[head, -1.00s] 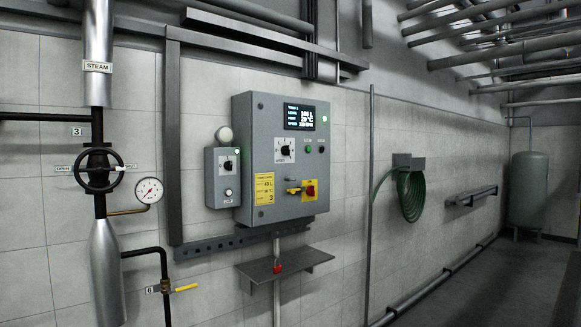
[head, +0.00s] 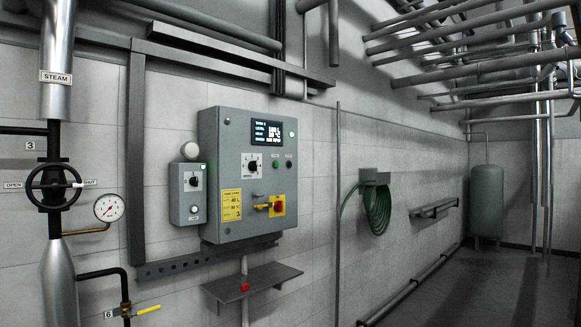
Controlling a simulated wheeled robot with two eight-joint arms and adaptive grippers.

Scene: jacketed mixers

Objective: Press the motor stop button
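A grey control cabinet (head: 226,172) hangs on the tiled wall in the head view. It has a lit display (head: 267,132), a rotary selector (head: 252,166), a small green button (head: 275,163) and a small dark button (head: 289,163) beside it. The labels over these buttons are too small to read. Lower down is a red and yellow switch (head: 278,205) with a yellow piece to its left. A smaller grey box (head: 187,208) to the left carries a selector and a pale round button (head: 195,209). Neither of my grippers is in view.
A small grey shelf (head: 262,279) juts out below the cabinet. A steam pipe (head: 56,40) with a black handwheel (head: 52,186) and a gauge (head: 109,208) stands at left. A green hose (head: 378,210) hangs right. The floor at right (head: 470,290) looks clear.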

